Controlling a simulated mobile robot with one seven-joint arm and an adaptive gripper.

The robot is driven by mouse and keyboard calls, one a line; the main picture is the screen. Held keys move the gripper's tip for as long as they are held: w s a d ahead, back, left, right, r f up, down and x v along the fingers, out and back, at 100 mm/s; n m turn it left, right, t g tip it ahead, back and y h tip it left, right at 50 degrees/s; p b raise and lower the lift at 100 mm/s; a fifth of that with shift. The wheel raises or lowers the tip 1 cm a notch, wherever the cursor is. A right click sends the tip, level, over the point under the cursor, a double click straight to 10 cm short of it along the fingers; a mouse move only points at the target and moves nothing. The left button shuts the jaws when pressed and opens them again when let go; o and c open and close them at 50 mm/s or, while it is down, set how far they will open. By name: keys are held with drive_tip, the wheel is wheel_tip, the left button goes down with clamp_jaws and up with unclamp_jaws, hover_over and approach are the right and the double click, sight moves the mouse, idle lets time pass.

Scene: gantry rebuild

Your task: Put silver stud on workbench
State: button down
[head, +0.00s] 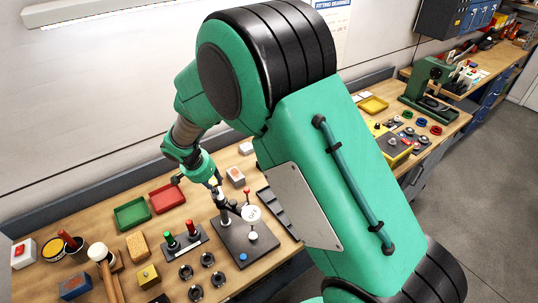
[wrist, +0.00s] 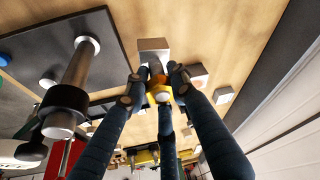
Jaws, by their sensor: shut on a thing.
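My gripper (wrist: 157,80) has its dark blue fingers closed around a small piece in the wrist view. The piece has a silver, block-like head (wrist: 153,47), which I take for the silver stud; a brownish section and a yellow part show between the fingertips. The fingers hide much of it. In the head view my gripper (head: 208,182) is above the workbench (head: 105,237), just behind the dark stand plate with its upright post. The stud is too small there to make out clearly. I cannot tell whether it touches the wood.
The dial stand (head: 250,243) is close by; its post (wrist: 75,75) is left in the wrist view. Green (head: 132,214) and red (head: 167,197) trays lie left. Small boxes (head: 235,175) stand right. Black rings (head: 207,259) lie in front. Bare wood shows between them.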

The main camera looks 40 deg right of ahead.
drive_tip(key=shift+r+n+p, duration=0.2)
drive_tip(key=shift+n+p, duration=0.3)
drive_tip(key=shift+p, duration=0.85)
drive_tip(key=shift+f+n+y+p, duration=0.15)
drive_tip(key=shift+n+y+p, duration=0.15)
drive_tip(key=shift+p, duration=0.05)
drive_tip(key=shift+w, duration=0.1)
drive_tip(key=w+f, duration=0.1)
drive_tip(key=w, duration=1.5)
drive_tip(key=shift+d+f, duration=0.25)
drive_tip(key=shift+f, duration=1.8)
drive_tip(key=shift+s+f, duration=0.1)
drive_tip(key=shift+f, duration=0.05)
drive_tip(key=c, duration=1.4)
unclamp_jaws()
